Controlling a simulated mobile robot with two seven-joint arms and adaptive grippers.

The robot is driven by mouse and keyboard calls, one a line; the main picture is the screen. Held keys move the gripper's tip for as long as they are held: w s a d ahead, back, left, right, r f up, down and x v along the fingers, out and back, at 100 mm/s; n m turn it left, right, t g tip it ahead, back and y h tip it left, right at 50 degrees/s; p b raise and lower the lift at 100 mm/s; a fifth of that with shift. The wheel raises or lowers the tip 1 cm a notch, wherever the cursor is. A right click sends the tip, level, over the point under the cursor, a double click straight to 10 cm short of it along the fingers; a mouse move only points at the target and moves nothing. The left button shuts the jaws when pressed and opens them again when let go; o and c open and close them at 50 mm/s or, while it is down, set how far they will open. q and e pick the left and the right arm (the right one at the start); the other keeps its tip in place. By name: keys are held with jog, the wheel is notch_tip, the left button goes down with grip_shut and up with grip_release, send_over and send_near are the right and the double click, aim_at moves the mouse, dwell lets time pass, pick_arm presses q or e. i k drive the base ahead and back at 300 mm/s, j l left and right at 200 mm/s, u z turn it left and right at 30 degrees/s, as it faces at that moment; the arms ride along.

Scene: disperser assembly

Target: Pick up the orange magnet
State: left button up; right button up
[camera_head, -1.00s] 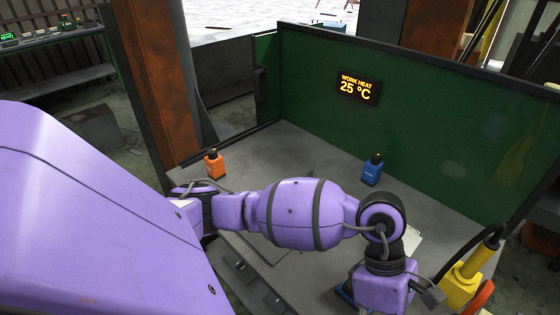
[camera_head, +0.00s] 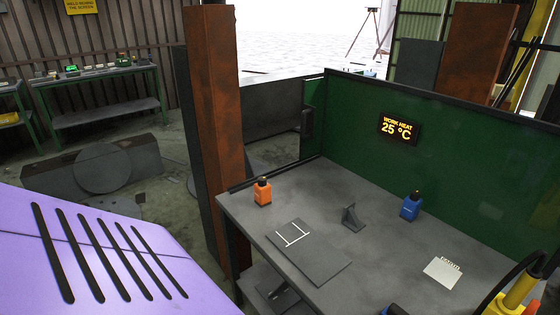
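The orange magnet (camera_head: 262,194) stands upright near the left back corner of the grey table (camera_head: 350,255), with a dark knob on top. Nothing touches it. Neither of my grippers shows in the head view, so their state is hidden. A large purple part of my own body fills the lower left, clear of the magnet.
A similar blue block (camera_head: 410,207) stands further right, before the green screen (camera_head: 470,150). A rusty post (camera_head: 213,130) rises left of the table.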

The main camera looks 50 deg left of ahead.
aim_at(262, 195)
jog(key=i+l+u, duration=0.1)
jog(key=u, duration=0.2)
jog(key=i+l+u, duration=0.1)
jog(key=l+u, duration=0.25)
jog(key=u, duration=1.3)
jog(key=z, duration=0.4)
jog(key=j+z, duration=0.35)
jog(key=i+j+z, duration=0.1)
jog(key=z, duration=0.3)
jog(key=j+z, duration=0.35)
jog(key=k+j+z, duration=0.1)
jog(key=j, duration=0.25)
jog(key=j+z, duration=0.15)
jog(key=j, duration=0.15)
jog(key=k+j+z, duration=0.1)
jog(key=j, duration=0.2)
jog(key=k, duration=0.05)
